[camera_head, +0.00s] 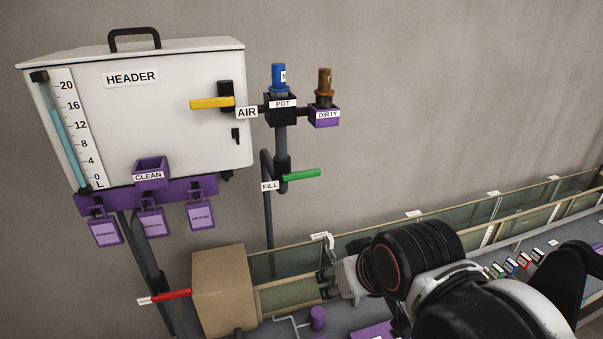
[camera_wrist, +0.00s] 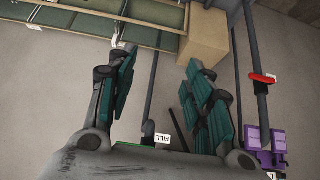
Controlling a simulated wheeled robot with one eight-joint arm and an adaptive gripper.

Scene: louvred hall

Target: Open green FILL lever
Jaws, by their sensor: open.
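The green FILL lever (camera_head: 301,175) sticks out to the right, nearly level, from a dark valve on a vertical grey pipe (camera_head: 268,220). The white FILL tag (camera_head: 269,185) is left of it. My gripper (camera_head: 326,277) is below and slightly right of the lever, apart from it. In the wrist view my gripper (camera_wrist: 162,62) has its teal-padded fingers spread wide with nothing held. The FILL tag (camera_wrist: 163,138) shows near the gripper's base there, and only a thin green sliver of the lever (camera_wrist: 128,146) shows; the rest is hidden.
The white HEADER tank (camera_head: 150,120) hangs at left with a yellow AIR lever (camera_head: 212,103). A red lever (camera_head: 172,294) is low at left beside a cardboard-coloured box (camera_head: 224,290). Long troughs (camera_head: 450,235) run along the wall. The wall right of the lever is clear.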

